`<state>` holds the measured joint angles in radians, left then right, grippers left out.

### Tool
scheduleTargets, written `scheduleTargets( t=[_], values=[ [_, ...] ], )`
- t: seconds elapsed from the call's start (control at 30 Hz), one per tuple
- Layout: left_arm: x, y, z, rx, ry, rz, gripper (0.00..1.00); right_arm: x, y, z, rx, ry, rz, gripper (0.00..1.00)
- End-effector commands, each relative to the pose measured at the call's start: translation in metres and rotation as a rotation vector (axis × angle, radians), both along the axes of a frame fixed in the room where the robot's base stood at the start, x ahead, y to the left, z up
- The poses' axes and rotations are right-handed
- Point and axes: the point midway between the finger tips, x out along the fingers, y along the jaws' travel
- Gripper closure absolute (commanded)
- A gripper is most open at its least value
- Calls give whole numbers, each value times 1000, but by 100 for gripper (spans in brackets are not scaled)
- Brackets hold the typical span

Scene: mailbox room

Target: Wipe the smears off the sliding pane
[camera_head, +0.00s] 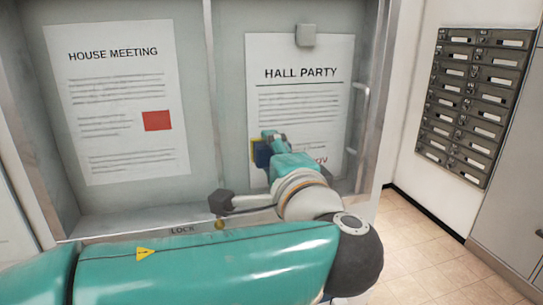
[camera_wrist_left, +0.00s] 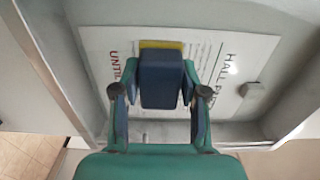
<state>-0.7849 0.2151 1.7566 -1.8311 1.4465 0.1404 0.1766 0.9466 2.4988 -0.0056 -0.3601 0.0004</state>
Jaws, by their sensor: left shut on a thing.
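The sliding pane (camera_head: 230,100) is clear glass in a grey metal frame, in front of the "HALL PARTY" notice. A blue block with a yellow pad (camera_head: 262,153) is held at the lower left of that notice. It also shows in the left wrist view (camera_wrist_left: 161,80), its yellow side toward the notice. My left gripper (camera_head: 270,143) is shut on this block, one finger on each side. I cannot tell whether the pad touches the glass. No smears stand out clearly; the block and arm hide part of the pane. My right gripper is not in view.
A "HOUSE MEETING" notice (camera_head: 120,105) hangs at the left. A grey block (camera_head: 305,36) sits atop the right notice. A pale handle (camera_head: 358,125) stands at the right. A brass knob (camera_head: 219,223) is by the "LOCK" label. Mailboxes (camera_head: 475,105) hang on the right wall.

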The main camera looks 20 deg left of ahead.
Motion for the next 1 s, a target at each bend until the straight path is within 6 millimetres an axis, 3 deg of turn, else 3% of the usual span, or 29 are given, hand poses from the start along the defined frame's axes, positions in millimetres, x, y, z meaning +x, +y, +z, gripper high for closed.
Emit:
scheduleTargets(
  t=[0.33, 0.8, 1.0],
  values=[
    [4, 1, 0, 1, 0, 1, 85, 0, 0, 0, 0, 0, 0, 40],
    [22, -30, 1, 1, 0, 2, 85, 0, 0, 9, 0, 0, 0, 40],
    [26, -30, -1, -1, -2, 3, 85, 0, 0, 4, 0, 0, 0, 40]
  ],
)
